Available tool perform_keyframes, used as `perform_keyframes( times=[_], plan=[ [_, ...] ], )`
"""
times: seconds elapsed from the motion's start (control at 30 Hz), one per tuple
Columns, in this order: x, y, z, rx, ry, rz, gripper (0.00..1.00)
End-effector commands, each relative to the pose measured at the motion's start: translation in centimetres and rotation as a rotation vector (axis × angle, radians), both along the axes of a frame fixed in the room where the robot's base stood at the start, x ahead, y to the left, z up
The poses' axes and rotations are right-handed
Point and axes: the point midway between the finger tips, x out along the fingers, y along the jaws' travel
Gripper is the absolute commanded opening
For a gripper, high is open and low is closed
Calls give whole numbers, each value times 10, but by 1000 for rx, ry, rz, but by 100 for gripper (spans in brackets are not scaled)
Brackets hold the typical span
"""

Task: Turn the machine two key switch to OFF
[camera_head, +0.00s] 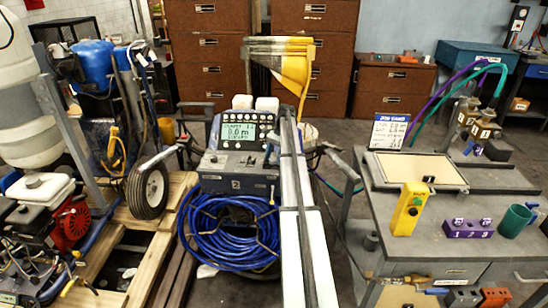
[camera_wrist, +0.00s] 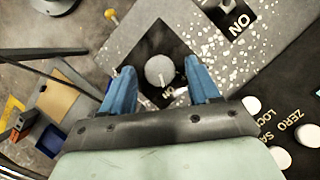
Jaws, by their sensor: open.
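Machine two (camera_head: 238,183), marked with a 2, stands in the middle of the head view with a lit display (camera_head: 240,131). In the wrist view, a round grey switch knob (camera_wrist: 160,69) sits on a black square plate (camera_wrist: 150,45), with an ON label on its lower side. I cannot tell for sure that it is the key switch. My gripper (camera_wrist: 160,85) is open, its two blue fingers on either side of the knob with gaps visible. Nothing is held. I cannot make out the gripper or the switch in the head view.
A second dark plate with a switch and an ON label (camera_wrist: 238,25) is nearby. White round buttons (camera_wrist: 278,157) marked ZERO lie at lower right in the wrist view. Coiled blue hose (camera_head: 230,233) hangs below the display. A grey workbench (camera_head: 440,245) stands at right.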

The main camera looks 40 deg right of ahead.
Motion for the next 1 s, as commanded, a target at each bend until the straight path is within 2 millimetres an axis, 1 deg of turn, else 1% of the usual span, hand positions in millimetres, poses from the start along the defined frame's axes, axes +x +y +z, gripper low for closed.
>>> perform_keyframes(
  times=[0.27,0.83,1.0],
  plan=[
    [0,0,-1,0,0,0,60],
    [0,0,-1,0,0,0,5],
    [1,0,-1,0,-1,7,5]
  ],
)
